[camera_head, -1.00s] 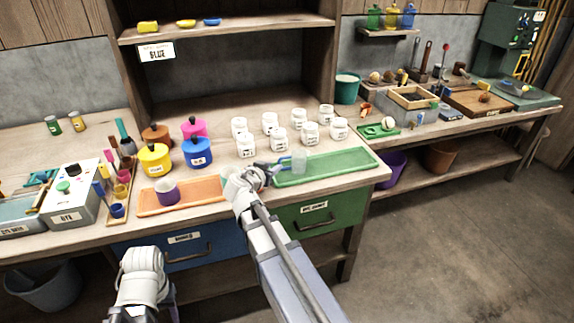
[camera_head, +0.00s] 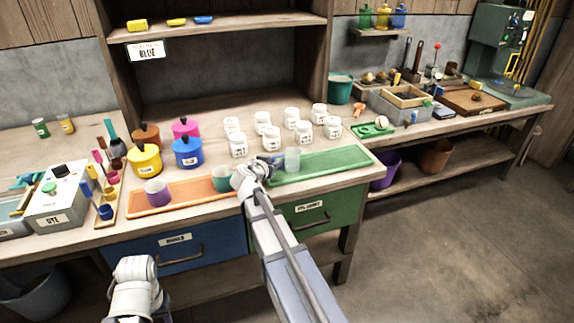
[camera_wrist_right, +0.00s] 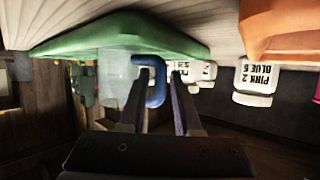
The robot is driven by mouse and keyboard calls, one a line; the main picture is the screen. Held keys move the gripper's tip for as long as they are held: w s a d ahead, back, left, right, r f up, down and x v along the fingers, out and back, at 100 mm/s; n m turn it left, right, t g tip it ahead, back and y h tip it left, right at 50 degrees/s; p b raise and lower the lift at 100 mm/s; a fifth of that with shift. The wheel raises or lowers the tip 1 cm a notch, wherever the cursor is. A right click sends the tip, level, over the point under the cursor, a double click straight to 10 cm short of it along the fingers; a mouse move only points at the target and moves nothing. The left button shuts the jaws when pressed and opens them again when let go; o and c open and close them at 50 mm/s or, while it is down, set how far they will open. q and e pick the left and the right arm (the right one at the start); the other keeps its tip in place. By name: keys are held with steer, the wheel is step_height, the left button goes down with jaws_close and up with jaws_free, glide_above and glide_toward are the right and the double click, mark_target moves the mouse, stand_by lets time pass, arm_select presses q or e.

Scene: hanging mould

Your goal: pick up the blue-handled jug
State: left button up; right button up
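The blue-handled jug is a small translucent vessel (camera_head: 292,159) standing on the green tray (camera_head: 325,165). In the right wrist view, which is upside down, its clear body (camera_wrist_right: 115,75) is beside its blue handle (camera_wrist_right: 157,90). My right gripper (camera_head: 273,163) is low at the jug's left side in the head view. Its two fingers (camera_wrist_right: 163,80) are apart. The handle's outer bar shows between them, and one finger overlaps the handle's opening. I cannot tell whether they touch. In the head view my wrist partly hides the handle. My left arm shows at the lower left, its fingers out of sight.
Several white labelled jars (camera_head: 263,123) stand behind the tray. An orange tray (camera_head: 190,197) with a purple cup (camera_head: 157,192) and a teal cup (camera_head: 221,179) is left of my right wrist. Coloured pots (camera_head: 188,151) stand behind it. The bench's front edge is close below.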

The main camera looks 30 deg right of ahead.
steer(key=shift+c, duration=0.4)
jaws_close()
stand_by(0.9)
